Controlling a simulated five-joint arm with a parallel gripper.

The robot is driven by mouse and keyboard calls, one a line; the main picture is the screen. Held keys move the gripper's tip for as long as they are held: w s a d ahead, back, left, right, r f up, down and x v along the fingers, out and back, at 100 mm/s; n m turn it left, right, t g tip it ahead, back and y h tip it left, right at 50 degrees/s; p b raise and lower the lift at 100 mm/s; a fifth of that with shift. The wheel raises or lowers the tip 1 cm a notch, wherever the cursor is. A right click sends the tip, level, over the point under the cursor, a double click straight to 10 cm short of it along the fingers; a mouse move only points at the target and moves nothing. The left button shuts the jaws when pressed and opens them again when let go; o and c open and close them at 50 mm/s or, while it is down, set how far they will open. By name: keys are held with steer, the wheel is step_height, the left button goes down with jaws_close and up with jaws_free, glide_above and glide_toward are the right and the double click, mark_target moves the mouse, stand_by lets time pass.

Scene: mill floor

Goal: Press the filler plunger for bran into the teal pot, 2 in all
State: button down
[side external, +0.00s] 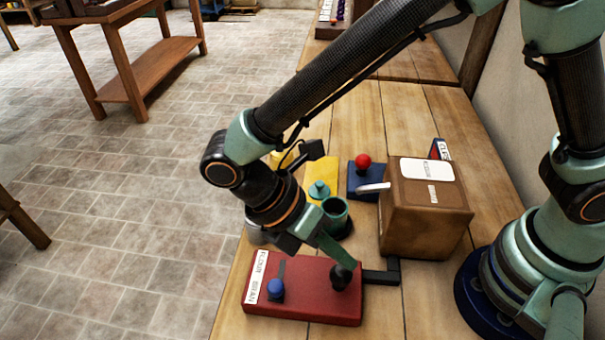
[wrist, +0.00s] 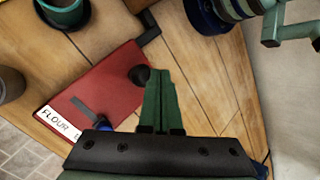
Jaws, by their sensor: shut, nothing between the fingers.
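The red filler base (side external: 310,309) lies on the bench, with a FLOUR and BRAN label (side external: 257,278) on its left edge. Its blue selector knob (side external: 276,288) is at the BRAN end of a dark slot. A black round plunger knob (side external: 341,279) stands near its right end. My gripper (side external: 346,264) is shut and empty, its tips right at the plunger knob; contact is unclear. In the wrist view, the shut fingers (wrist: 160,75) are just right of the plunger knob (wrist: 138,76). The teal pot (side external: 336,212) stands open and upright behind the base; its contents are not visible.
A brown box (side external: 425,230) with white labels and a spout stands right of the pot. Behind are a red-knobbed lever (side external: 363,161) on a blue base, a teal lidded piece (side external: 318,190) and a yellow item (side external: 322,173). A grey cup (wrist: 10,84) stands left of the base.

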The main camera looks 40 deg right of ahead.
mark_target(337, 270)
steer(key=shift+f, duration=0.1)
stand_by(0.6)
steer(key=shift+w+f, duration=0.1)
steer(key=shift+f, duration=0.2)
steer(key=shift+f, duration=0.95)
stand_by(1.1)
steer(key=shift+r, duration=1.35)
steer(key=shift+r, duration=2.55)
steer(key=shift+d, duration=0.1)
